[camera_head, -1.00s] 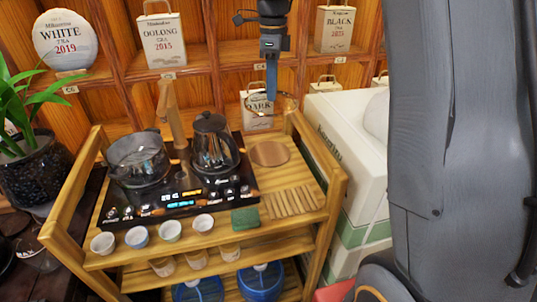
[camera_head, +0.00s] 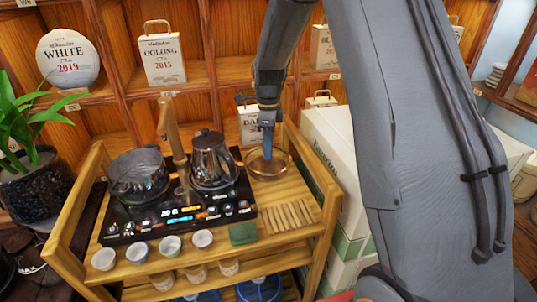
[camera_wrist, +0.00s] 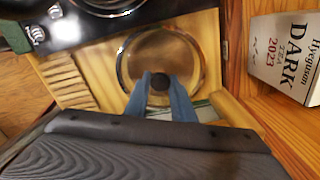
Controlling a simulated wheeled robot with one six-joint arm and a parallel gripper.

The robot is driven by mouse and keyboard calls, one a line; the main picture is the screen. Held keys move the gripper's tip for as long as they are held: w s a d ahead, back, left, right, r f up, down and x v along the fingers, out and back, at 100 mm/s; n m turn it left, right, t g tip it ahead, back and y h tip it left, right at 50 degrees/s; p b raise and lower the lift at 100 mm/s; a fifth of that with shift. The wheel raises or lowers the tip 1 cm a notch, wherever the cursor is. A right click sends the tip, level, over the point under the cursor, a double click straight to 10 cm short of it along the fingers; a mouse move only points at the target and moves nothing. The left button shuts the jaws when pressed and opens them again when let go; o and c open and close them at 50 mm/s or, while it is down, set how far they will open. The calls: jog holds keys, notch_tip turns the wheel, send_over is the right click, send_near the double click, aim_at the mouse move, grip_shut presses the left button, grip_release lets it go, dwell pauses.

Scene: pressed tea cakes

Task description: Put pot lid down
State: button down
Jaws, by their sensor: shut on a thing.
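The pot lid (camera_head: 281,166) is a round glass disc with a thin rim and a small dark knob. In the wrist view the lid (camera_wrist: 185,48) lies under my gripper (camera_wrist: 160,84), whose two blue fingers are shut on its knob. In the head view my gripper (camera_head: 268,152) points down at the lid, which is level over the round wooden coaster on the cart's right side. I cannot tell whether the lid touches it. The open glass pot (camera_head: 138,182) stands at the left of the black stove.
A dark kettle (camera_head: 212,163) stands on the stove (camera_head: 180,222) left of the lid. A slatted wooden rest (camera_head: 292,216) and a green block (camera_head: 243,234) are in front. Several cups line the cart's front edge. A DARK tea box (camera_wrist: 293,55) stands on the shelf behind.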

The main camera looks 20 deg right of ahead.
jog(key=shift+f, duration=1.5)
jog(key=c, duration=1.5)
grip_release()
jog(key=shift+f, duration=0.1)
notch_tip(320, 180, up, 12)
jog(key=shift+w+f+b, duration=0.1)
jog(key=shift+f+b, duration=0.1)
jog(key=shift+b, duration=0.85)
jog(key=shift+r, duration=0.2)
jog(key=shift+s+n, duration=0.3)
jog(key=shift+s, duration=0.05)
jog(key=s+f+n, duration=0.2)
jog(key=s+n, duration=0.5)
jog(key=s, duration=0.1)
jog(key=s+f+n, duration=0.2)
jog(key=s+n, duration=0.5)
jog(key=s, duration=0.2)
jog(key=s+f+n, duration=0.2)
jog(key=s+n, duration=0.5)
jog(key=s, duration=0.2)
jog(key=shift+s+a+n+t, duration=0.15)
jog(key=shift+s+n+t, duration=0.15)
jog(key=shift+n, duration=0.1)
